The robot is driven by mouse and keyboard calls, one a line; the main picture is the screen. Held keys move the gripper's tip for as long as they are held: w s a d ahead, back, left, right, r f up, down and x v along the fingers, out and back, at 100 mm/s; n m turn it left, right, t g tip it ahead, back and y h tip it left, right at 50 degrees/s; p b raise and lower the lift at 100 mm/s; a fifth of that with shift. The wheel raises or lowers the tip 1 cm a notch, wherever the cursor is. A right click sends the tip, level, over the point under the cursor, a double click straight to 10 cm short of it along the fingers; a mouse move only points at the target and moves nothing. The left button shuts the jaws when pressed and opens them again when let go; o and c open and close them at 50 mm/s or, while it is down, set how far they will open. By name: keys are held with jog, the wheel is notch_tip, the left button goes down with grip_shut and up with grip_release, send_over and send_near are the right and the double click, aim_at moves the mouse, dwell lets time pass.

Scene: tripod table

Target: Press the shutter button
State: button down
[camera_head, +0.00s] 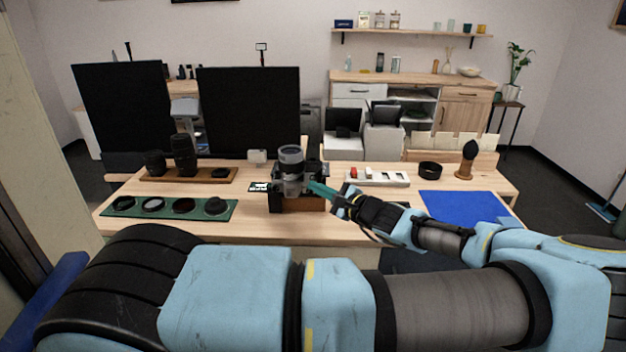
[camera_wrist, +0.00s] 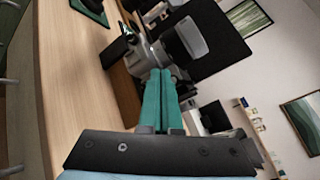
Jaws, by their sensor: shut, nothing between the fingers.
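A silver and black camera (camera_head: 291,172) with a large upward-pointing lens sits on a brown wooden block (camera_head: 306,205) near the middle of the table. The shutter button itself is too small to make out. My gripper (camera_head: 314,187) reaches in from the right, its teal fingers together and empty, with the tips at the camera's right side. In the wrist view the closed fingers (camera_wrist: 161,88) point at the camera (camera_wrist: 158,57), their tips overlapping its near edge. I cannot tell whether they touch it.
A green tray (camera_head: 228,209) with several round filters and a wooden tray (camera_head: 225,175) with lenses lie to the left. Two dark monitors (camera_head: 248,112) stand behind. A blue mat (camera_head: 465,207), a white power strip (camera_head: 377,178) and a black ring (camera_head: 429,169) lie to the right.

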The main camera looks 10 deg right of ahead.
jog(key=shift+w, duration=0.1)
jog(key=shift+w, duration=0.3)
jog(key=shift+w+d, duration=0.1)
jog(key=shift+w, duration=0.2)
dwell(0.6)
jog(key=shift+s, duration=0.7)
jog(key=shift+s+a+p, duration=0.2)
jog(key=shift+s+p, duration=0.1)
jog(key=shift+s, duration=0.55)
jog(key=shift+s+a+p, duration=0.2)
jog(key=shift+s+p, duration=0.05)
jog(key=shift+s, duration=0.55)
jog(key=shift+s+a+p, duration=0.2)
jog(key=shift+s+p, duration=0.1)
jog(key=shift+s, duration=0.55)
